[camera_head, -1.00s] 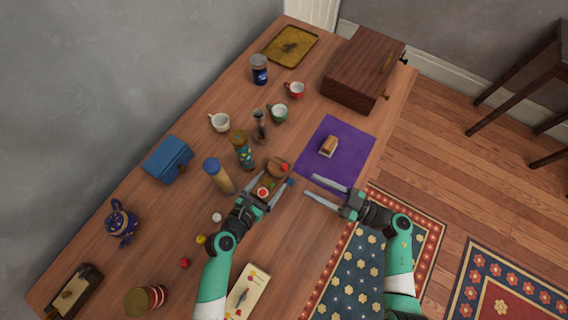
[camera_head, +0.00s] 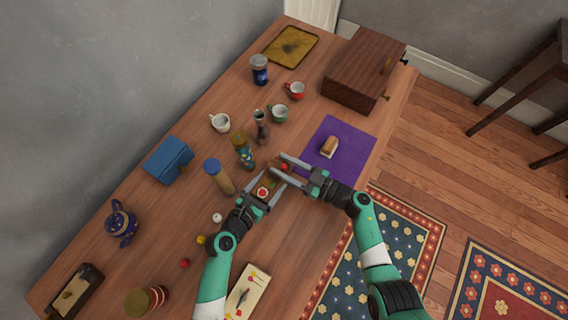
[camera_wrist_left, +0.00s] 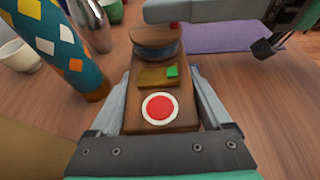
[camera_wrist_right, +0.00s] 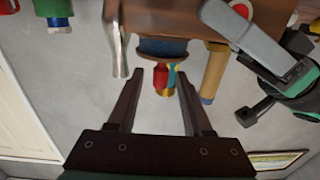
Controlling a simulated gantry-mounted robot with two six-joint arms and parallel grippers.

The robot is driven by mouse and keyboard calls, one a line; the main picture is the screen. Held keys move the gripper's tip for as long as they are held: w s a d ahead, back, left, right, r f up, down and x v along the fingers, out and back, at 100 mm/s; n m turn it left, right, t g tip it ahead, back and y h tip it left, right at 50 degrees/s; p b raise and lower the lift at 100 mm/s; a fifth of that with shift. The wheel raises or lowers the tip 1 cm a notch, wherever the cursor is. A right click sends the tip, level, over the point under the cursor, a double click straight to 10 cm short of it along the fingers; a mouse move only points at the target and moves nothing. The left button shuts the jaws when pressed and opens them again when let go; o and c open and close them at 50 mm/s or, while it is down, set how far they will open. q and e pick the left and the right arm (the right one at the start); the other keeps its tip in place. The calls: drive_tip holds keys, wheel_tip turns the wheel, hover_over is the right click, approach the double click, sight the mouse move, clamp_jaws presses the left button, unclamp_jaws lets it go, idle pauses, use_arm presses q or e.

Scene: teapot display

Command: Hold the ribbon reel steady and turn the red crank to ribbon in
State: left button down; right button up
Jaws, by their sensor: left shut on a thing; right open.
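The ribbon reel (camera_wrist_left: 162,75) is a wooden block with a red-and-white disc, a green square and a round spool (camera_wrist_left: 155,40) at its far end. My left gripper (camera_wrist_left: 160,92) is shut on the block, one finger along each side. The red crank (camera_head: 284,167) shows as a small red knob at the spool end. My right gripper (camera_head: 278,165) is open, its fingers on either side of the knob. In the right wrist view the red knob (camera_wrist_right: 160,77) appears between the open fingertips, below the blue-edged spool (camera_wrist_right: 163,48). Whether they touch it I cannot tell.
A purple mat (camera_head: 347,137) with a small brown-and-white object (camera_head: 329,147) lies to the right. Cups stand farther back.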

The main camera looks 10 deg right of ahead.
clamp_jaws()
idle(0.4)
drive_tip(key=t+h, duration=0.1)
drive_tip(key=m+t, duration=0.1)
drive_tip(key=m+h, duration=0.1)
drive_tip(key=shift+s+a+t+h, duration=0.25)
drive_tip(key=shift+a+t+h, duration=0.05)
drive_tip(key=shift+a+t, duration=0.1)
drive_tip(key=shift+r+m+t+h, duration=0.1)
drive_tip(key=shift+m+t+h, duration=0.6)
drive_tip(key=shift+m+h, duration=0.3)
drive_tip(key=shift+m+t+h, duration=0.4)
drive_tip(key=shift+h, duration=0.1)
unclamp_jaws()
